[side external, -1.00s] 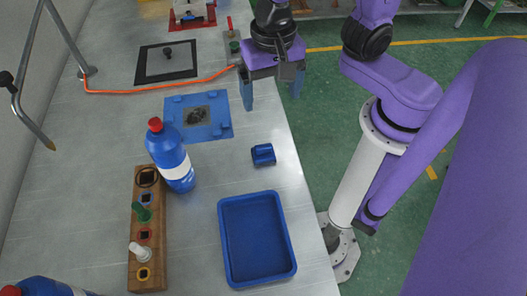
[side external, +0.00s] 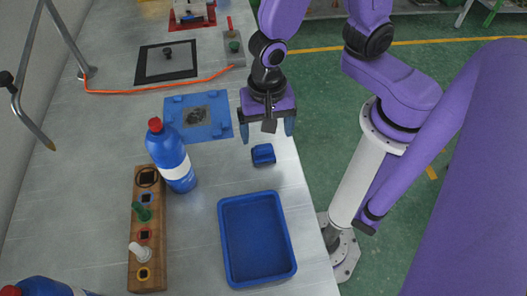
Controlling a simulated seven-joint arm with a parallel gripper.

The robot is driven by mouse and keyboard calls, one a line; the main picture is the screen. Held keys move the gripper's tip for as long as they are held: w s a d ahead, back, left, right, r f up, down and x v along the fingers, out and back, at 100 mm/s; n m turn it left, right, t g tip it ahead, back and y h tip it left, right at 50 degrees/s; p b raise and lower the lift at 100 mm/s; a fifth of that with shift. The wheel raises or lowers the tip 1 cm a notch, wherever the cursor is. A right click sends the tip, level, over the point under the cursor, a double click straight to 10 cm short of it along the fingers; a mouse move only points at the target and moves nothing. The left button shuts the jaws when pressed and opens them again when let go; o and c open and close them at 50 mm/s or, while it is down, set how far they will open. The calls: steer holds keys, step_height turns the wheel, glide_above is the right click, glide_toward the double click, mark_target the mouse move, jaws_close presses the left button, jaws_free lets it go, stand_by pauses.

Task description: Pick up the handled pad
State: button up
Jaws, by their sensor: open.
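A small blue block with a raised part on top, seemingly the handled pad (side external: 263,154), lies on the metal table near its right edge. My gripper (side external: 267,133) is open with its two blue-grey fingers pointing down. It hangs just beyond the pad in the side view, with the fingers spread left and right and nothing seen between them. The height of the fingertips over the table is hard to tell.
A blue tray (side external: 222,236) lies nearer the camera. A blue bottle (side external: 171,156) stands left, by a wooden rack (side external: 146,265) holding green and white pieces. A blue plate (side external: 217,118) and a black square frame (side external: 141,67) lie farther back. An orange cord (side external: 135,91) crosses the table.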

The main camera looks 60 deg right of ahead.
mark_target(264, 146)
steer(key=shift+w+a+f, duration=0.1)
steer(key=shift+w+f, duration=0.05)
steer(key=shift+f, duration=1.7)
steer(key=shift+w+a+f, duration=0.1)
steer(key=shift+f, duration=1.7)
steer(key=c, duration=1.1)
